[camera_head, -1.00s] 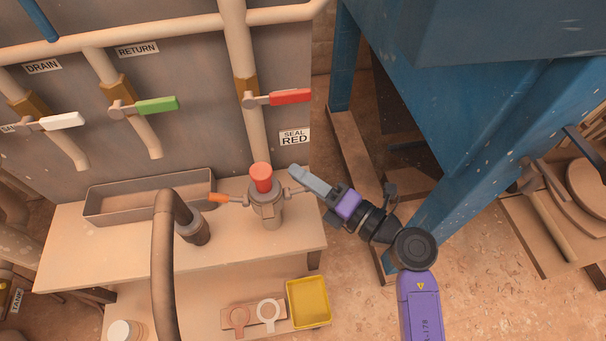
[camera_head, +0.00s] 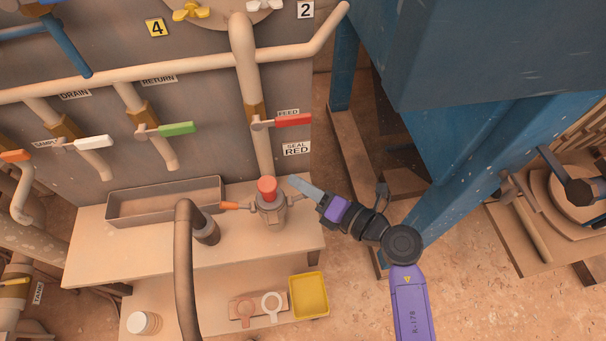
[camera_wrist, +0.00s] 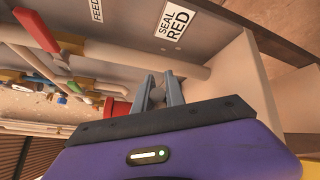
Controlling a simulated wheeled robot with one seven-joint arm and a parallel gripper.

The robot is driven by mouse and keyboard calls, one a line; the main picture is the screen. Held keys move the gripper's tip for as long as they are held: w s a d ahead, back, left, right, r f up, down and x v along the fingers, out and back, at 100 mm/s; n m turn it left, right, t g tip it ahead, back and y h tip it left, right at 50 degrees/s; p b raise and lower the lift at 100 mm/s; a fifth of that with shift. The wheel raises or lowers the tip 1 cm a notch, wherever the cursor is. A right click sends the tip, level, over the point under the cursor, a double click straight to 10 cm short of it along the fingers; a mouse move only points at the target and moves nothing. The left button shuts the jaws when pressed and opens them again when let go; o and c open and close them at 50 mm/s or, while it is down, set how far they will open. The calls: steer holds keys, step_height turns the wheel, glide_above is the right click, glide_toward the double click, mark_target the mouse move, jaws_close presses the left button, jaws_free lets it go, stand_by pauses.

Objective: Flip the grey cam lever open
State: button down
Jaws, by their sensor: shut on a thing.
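A grey coupling (camera_head: 271,208) with a red plug (camera_head: 267,187) on top stands on the bench near its right end. An orange-tipped lever (camera_head: 231,205) sticks out from its left side. The grey cam lever (camera_head: 298,197) sticks out from its right side. My gripper (camera_head: 295,182) reaches in from the right, over the grey lever. In the wrist view the two fingers (camera_wrist: 160,84) are shut on the grey cam lever (camera_wrist: 157,95), with the red plug (camera_wrist: 119,106) just left of them. The fingers hide part of the lever.
A hose (camera_head: 184,260) arches at the left of the coupling, and a long tray (camera_head: 165,217) lies behind it. A red-handled feed valve (camera_head: 293,120) is on the pipe above. A blue frame leg (camera_head: 455,190) stands at the right. A yellow tray (camera_head: 309,295) sits on the lower shelf.

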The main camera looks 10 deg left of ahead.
steer(key=shift+p, duration=0.35)
steer(key=c, duration=1.4)
jaws_free()
steer(key=shift+r, duration=0.1)
steer(key=b+v, duration=0.1)
steer(key=v, duration=0.6)
steer(key=shift+s+d+r, duration=0.15)
steer(key=shift+s+d, duration=0.1)
